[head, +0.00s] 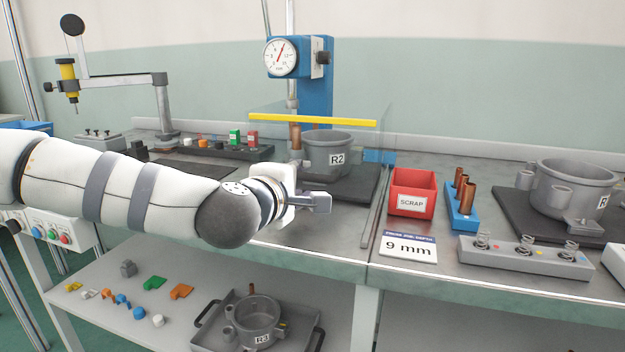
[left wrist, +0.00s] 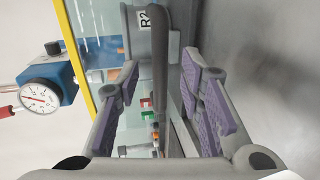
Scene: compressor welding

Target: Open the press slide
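The press (head: 315,75) is blue with a round dial gauge. In front of it stands a clear panel with a yellow top bar (head: 312,120), seemingly the press slide. A grey pot marked R2 (head: 330,150) stands behind the panel. My left gripper (head: 318,203) is in front of the panel, low and near its middle. In the left wrist view its two purple-padded fingers (left wrist: 160,88) are apart. A long grey bar (left wrist: 160,60) runs between them, perhaps the slide's handle; I see no clear contact. The yellow bar also shows there (left wrist: 82,45). My right gripper is not in view.
A red SCRAP bin (head: 411,193), a 9 mm card (head: 408,246) and a blue holder with copper tubes (head: 462,207) stand to the right. A jointed arm stand (head: 163,105) is at the left. A lower shelf holds a tray with pot R3 (head: 258,320).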

